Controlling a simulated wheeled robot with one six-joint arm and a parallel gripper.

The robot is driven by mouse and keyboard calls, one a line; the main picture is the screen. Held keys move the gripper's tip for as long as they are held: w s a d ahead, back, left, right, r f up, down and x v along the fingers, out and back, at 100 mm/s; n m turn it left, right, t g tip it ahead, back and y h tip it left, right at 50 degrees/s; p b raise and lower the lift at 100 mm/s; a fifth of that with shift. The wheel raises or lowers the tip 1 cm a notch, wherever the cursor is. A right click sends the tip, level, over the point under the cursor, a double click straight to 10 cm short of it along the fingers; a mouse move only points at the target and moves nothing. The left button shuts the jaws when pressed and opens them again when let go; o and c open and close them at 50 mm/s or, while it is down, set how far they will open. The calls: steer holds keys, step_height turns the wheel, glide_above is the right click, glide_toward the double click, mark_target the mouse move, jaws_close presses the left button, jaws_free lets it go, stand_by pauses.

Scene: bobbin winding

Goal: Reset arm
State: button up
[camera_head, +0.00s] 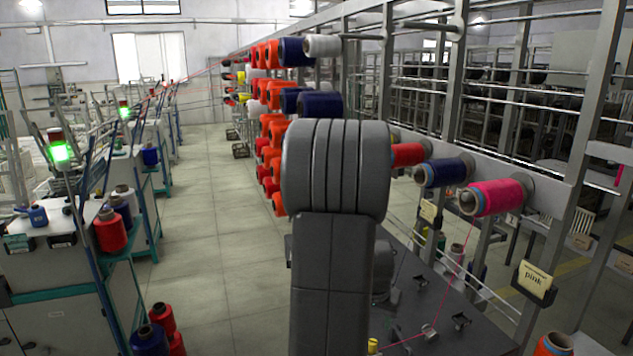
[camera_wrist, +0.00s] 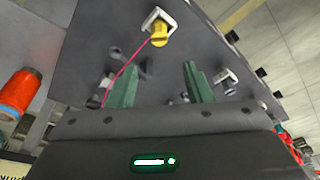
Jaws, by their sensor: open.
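My gripper (camera_wrist: 158,85) shows in the wrist view with its two green fingers spread apart and nothing between them. It is above a dark plate (camera_wrist: 90,35) that carries small metal fittings. A yellow piece (camera_wrist: 159,34) in a pale bracket stands on the plate beyond the fingers, with a pink thread running from it down to the left, past the left finger. In the head view my arm stands in the middle and hides part of the dark plate (camera_head: 470,325); my gripper is not visible there.
A metal rack on the right holds bobbins, among them a pink one (camera_head: 497,195), a dark blue one (camera_head: 446,171) and a red one (camera_head: 407,154). A tag (camera_head: 535,280) reads "pink". Machines with green lamps (camera_head: 60,152) line the left. The tiled aisle (camera_head: 205,230) between is clear.

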steer(key=shift+w+v, duration=0.2)
steer(key=shift+v, duration=0.8)
steer(key=shift+r, duration=0.1)
